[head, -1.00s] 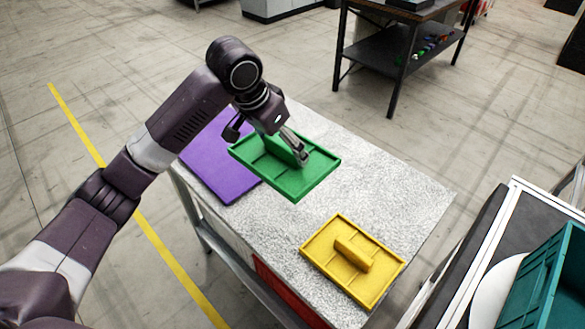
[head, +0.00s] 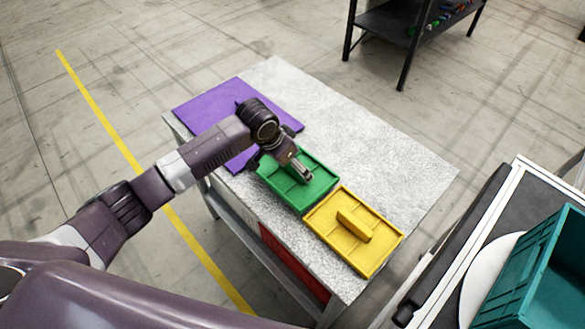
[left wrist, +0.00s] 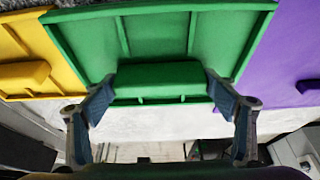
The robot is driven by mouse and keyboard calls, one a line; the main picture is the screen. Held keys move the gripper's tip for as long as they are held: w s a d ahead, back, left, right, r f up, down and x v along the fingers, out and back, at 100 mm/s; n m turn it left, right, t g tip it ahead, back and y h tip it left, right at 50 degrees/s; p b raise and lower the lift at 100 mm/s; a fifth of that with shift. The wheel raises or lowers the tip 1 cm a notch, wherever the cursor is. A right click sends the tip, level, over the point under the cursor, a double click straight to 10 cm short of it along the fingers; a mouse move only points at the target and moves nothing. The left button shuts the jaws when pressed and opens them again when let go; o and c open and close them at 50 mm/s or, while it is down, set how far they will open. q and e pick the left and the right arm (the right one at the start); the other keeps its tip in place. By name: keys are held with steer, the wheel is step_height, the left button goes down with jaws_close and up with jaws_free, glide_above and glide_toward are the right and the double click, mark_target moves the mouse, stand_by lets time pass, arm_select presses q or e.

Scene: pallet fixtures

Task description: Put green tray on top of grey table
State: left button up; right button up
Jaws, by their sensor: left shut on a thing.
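The green tray (head: 313,187) is at the near left side of the grey speckled table (head: 385,150), between the purple mat and the yellow tray. My left gripper (head: 304,172) is over it, shut on its raised middle handle. In the left wrist view the green tray (left wrist: 160,30) fills the upper middle, with the fingers of my left gripper (left wrist: 160,85) at both ends of the handle. The tray looks level and very close to the tabletop; I cannot tell whether it touches. My right gripper is not in view.
A yellow tray (head: 330,232) with a handle lies right beside the green one on the table. The far right tabletop is bare. A teal crate (head: 530,260) stands at the lower right.

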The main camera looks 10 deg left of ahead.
arm_select(q)
step_height(320, 180, down, 2)
steer(key=shift+f, duration=0.2)
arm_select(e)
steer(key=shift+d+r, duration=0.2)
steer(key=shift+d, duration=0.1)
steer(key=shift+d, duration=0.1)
arm_select(q)
steer(key=o, duration=1.4)
steer(key=shift+f, duration=0.15)
steer(key=shift+c, duration=0.2)
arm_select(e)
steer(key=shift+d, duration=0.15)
arm_select(q)
steer(key=b+v, duration=0.1)
steer(key=v, duration=1.1)
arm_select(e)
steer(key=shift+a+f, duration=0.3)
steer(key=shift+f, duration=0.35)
arm_select(q)
steer(key=shift+d, duration=0.1)
